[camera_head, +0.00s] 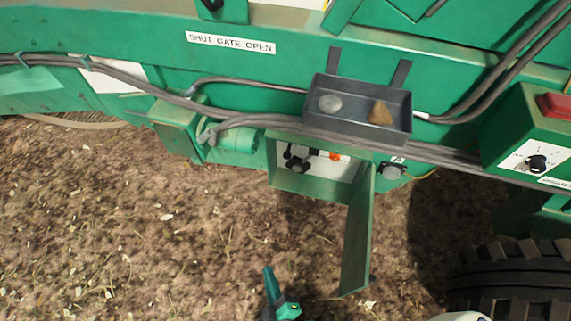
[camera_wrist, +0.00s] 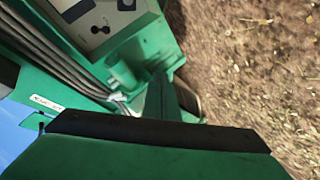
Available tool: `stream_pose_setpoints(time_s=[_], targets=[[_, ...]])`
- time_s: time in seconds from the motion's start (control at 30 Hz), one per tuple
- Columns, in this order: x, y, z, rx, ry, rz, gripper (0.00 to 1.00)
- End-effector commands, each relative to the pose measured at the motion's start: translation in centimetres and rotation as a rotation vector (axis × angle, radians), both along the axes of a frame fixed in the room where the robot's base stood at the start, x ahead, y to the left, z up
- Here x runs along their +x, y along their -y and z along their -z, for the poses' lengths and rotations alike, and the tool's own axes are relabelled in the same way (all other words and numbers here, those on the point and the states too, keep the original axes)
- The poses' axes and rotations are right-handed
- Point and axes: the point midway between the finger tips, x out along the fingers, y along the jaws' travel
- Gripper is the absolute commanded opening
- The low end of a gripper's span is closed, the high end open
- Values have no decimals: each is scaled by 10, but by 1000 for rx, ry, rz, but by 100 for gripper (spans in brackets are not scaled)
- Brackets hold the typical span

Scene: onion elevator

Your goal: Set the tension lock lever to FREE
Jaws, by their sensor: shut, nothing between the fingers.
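Below the tray, an open green box (camera_head: 318,188) holds a pale panel with black controls (camera_head: 298,160) and a small orange-red part (camera_head: 336,155). I cannot read a lever label or tell the lever's setting; cables and the box's rim cover part of the panel. Black controls also show on a pale panel in the wrist view (camera_wrist: 100,24). The box's green door (camera_head: 357,235) hangs open downward. My gripper (camera_head: 269,271) is shut and empty, low in the head view, left of the door and apart from the box. Its lower part is cut off by the frame.
A grey tray (camera_head: 357,132) with two stones sits above the box. Thick cables (camera_head: 450,158) run across the green machine. A control box (camera_head: 533,130) with a black dial and a tyre (camera_head: 510,282) stand at right. Open ground (camera_head: 130,240) lies at left.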

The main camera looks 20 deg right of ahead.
Motion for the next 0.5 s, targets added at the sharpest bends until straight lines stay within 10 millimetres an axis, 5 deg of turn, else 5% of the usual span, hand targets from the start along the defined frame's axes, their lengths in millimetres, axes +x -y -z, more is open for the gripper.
stream_pose_setpoints(time_s=[0.2, 0.5], targets=[[69, 32, 72, -529, -87, -108, 0], [181, 86, 109, -1256, -222, -192, 0]])
